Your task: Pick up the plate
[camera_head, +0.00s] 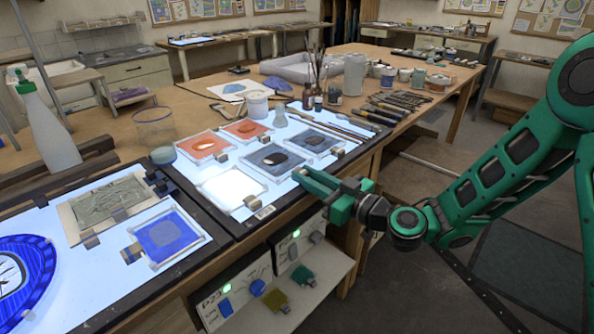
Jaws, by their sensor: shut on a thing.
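Several square glass plates with clear rims lie on the lit panel. The dark grey plate (273,159) with a black blot is closest to my gripper (304,176). My green gripper reaches in from the right, low over the front edge of the panel. Its fingertips are shut at the right corner of this plate, which appears to lie flat. The exact grip is hidden by the fingers. A second dark grey plate (314,140) is behind the fingers. A pale plate (231,187) is to the left, and two orange-red plates (203,146) (245,130) are farther back.
The lit panel (262,201) has small clips beside the plates. Open floor is at right.

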